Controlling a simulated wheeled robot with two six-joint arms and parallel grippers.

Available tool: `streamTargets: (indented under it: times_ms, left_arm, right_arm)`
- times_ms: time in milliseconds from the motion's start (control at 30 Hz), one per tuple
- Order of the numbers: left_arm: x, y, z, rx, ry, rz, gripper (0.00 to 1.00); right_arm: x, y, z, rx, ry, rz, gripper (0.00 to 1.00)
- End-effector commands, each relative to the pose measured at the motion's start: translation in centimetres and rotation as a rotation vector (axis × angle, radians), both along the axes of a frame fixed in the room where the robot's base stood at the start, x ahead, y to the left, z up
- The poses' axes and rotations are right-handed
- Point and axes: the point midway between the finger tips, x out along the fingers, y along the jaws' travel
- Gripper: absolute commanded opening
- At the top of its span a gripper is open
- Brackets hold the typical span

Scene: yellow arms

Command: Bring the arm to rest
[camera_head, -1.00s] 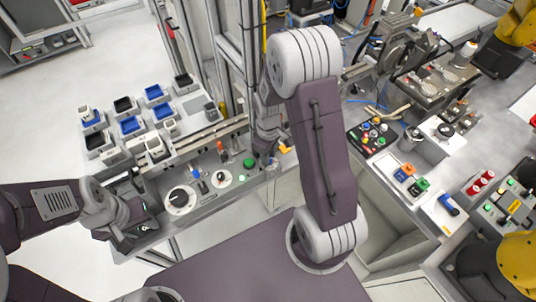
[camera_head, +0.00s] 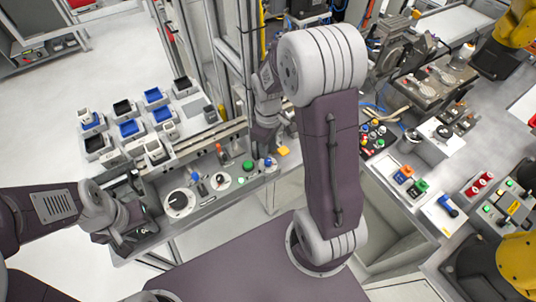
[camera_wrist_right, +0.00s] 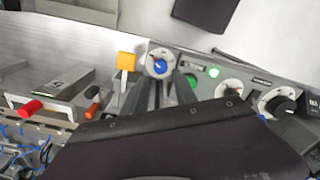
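My right arm (camera_head: 330,150) rises through the middle of the head view and bends down toward the far edge of a grey control panel. Its gripper (camera_head: 262,143) is partly hidden there, beside a blue-centred knob (camera_head: 268,162). In the right wrist view two dark fingers (camera_wrist_right: 160,95) appear apart with nothing between them, just in front of the blue knob (camera_wrist_right: 161,66). My left gripper (camera_head: 125,228) hangs at the panel's left end, and its fingers are not clear.
Blue and black bins (camera_head: 130,127) stand behind. A second bench with buttons (camera_head: 404,175) is to the right. A vertical metal post (camera_head: 230,65) stands close behind the arm.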

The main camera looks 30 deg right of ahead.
Motion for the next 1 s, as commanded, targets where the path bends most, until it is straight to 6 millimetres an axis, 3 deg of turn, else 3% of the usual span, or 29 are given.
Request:
streamTargets:
  times_ms: [200, 733, 833, 1000]
  left_arm:
    - [0.0, 0.0, 0.0, 0.000, 0.000, 0.000, 0.36]
    - [0.0, 0.0, 0.0, 0.000, 0.000, 0.000, 0.36]
    - [0.0, 0.0, 0.0, 0.000, 0.000, 0.000, 0.36]
    - [0.0, 0.0, 0.0, 0.000, 0.000, 0.000, 0.36]
  right_arm:
    - [0.0, 0.0, 2.6, 0.001, -0.001, 0.000, 0.34]
    - [-0.2, 0.1, 2.7, 0.001, -0.001, -0.008, 0.34]
    - [-2.1, 1.5, 2.7, 0.006, -0.022, -0.121, 0.34]
    - [-7.3, 4.3, 1.9, 0.034, -0.077, -0.450, 0.34]
